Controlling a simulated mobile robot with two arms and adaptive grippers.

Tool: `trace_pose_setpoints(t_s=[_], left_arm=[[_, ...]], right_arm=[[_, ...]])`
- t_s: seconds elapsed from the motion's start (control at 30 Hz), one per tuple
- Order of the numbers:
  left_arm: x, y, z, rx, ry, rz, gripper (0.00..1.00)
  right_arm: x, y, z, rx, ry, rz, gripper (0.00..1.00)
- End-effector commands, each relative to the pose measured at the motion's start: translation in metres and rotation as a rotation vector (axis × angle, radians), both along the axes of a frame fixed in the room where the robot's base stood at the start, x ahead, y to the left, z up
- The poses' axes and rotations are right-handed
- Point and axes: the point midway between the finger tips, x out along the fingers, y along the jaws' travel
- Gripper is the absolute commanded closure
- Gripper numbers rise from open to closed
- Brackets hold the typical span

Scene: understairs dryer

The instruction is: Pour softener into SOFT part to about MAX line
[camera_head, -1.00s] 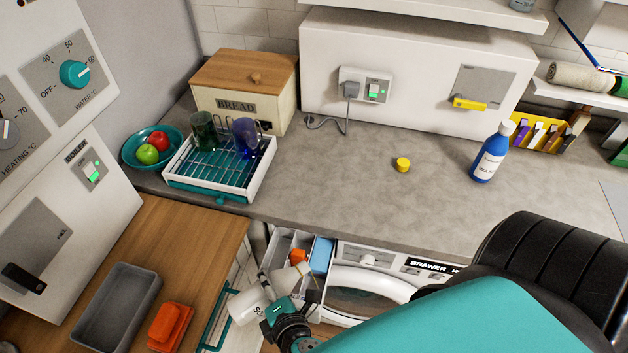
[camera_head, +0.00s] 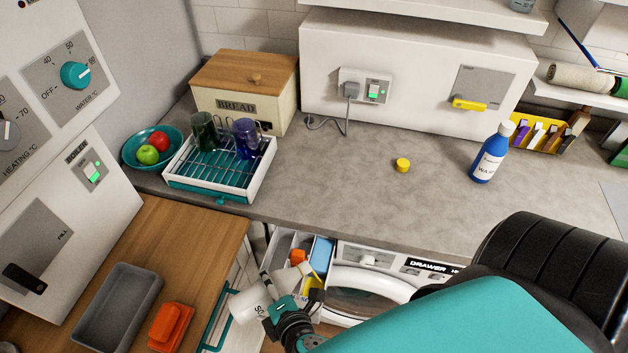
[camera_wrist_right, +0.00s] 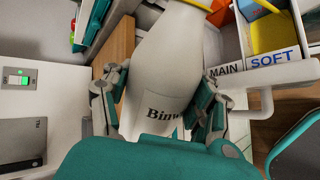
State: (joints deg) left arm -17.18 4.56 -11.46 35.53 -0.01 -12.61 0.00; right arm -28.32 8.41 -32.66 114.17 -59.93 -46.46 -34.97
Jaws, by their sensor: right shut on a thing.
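My right gripper (camera_head: 277,303) is shut on a white softener bottle (camera_head: 249,305), held tilted beside the open detergent drawer (camera_head: 283,244). In the right wrist view the gripper (camera_wrist_right: 160,100) grips both sides of the bottle (camera_wrist_right: 165,65), its narrower end leading toward the drawer. The bottle's mouth is not clear in either view. The SOFT label (camera_wrist_right: 274,58) and MAIN label (camera_wrist_right: 226,69) show on the drawer front. Orange (camera_wrist_right: 268,32) and yellow surfaces show inside the drawer. The MAX line and any liquid level cannot be made out. My left gripper is out of view.
The washing machine (camera_head: 372,290) is under the worktop (camera_head: 330,190). A yellow cap (camera_head: 402,165) and a blue bottle (camera_head: 490,154) stand on top. A dish rack (camera_head: 263,172) with two mugs is at left. The wooden counter (camera_head: 200,235) holds a grey tub (camera_head: 112,310).

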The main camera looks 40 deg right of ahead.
Motion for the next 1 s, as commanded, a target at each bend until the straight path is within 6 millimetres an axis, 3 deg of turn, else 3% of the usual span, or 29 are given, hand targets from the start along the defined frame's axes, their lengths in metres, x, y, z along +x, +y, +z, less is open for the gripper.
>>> trace_pose_setpoints(t_s=[1.0], left_arm=[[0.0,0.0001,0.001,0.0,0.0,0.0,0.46]], right_arm=[[0.0003,-0.0001,0.0007,0.034,-0.003,0.0,0.94]])
